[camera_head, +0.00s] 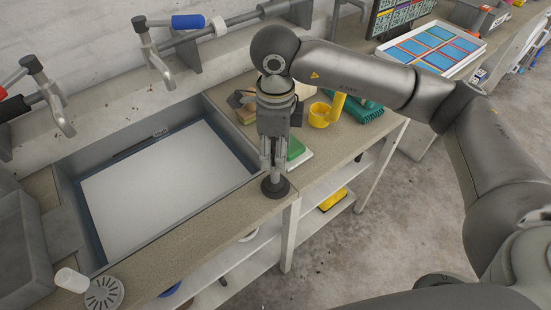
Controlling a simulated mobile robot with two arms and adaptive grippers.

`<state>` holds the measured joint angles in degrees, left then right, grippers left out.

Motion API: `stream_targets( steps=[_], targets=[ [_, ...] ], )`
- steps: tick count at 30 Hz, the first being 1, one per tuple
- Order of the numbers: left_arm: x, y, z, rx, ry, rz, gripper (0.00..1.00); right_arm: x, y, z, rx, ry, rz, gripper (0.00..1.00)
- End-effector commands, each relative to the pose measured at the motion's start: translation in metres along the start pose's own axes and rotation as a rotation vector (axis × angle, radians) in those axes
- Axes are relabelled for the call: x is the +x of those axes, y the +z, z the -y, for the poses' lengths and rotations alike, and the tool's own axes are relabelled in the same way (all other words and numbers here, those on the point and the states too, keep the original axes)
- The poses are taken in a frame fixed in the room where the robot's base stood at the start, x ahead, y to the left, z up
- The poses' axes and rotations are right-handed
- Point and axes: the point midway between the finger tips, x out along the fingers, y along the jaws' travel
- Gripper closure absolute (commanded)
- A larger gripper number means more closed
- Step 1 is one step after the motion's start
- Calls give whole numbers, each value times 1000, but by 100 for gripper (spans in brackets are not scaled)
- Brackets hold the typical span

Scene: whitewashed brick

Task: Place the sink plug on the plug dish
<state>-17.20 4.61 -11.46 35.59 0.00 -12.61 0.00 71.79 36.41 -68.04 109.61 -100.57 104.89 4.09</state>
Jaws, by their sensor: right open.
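My right gripper (273,167) points straight down over the front edge of the counter, right of the sink. It is open. Directly under its fingertips is a dark round piece (275,188) with a raised middle, flat on the counter near the corner. It looks like the sink plug, but I cannot tell whether the plug dish is under it. The fingers hide part of its top, and whether they touch it is unclear. My left gripper is not in view.
The sink (160,185) has a pale bottom. A slotted grey disc (103,293) and a white cylinder (71,280) are at its near left corner. A green sponge-like block (295,148) and a yellow mug (319,115) stand close behind my gripper. Taps overhang the sink.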

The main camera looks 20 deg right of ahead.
Motion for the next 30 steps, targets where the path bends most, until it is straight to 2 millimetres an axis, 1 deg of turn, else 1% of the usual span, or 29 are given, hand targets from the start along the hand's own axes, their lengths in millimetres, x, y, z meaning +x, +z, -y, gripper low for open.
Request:
stream_targets(
  steps=[1,6,9,12,15,18,30],
  targets=[
    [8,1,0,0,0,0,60,-10,1,1,-1,-5,5,52],
    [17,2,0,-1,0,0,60,-48,1,1,-1,-4,3,52],
    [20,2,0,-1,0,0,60,-65,1,0,-1,-3,2,52],
    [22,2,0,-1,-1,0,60,-77,0,0,-1,-2,1,52],
    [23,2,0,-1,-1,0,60,-84,0,0,-1,0,1,52],
    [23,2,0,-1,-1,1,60,-87,0,0,-2,0,1,52],
    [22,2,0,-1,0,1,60,-87,0,0,-1,1,0,52]
  ],
)
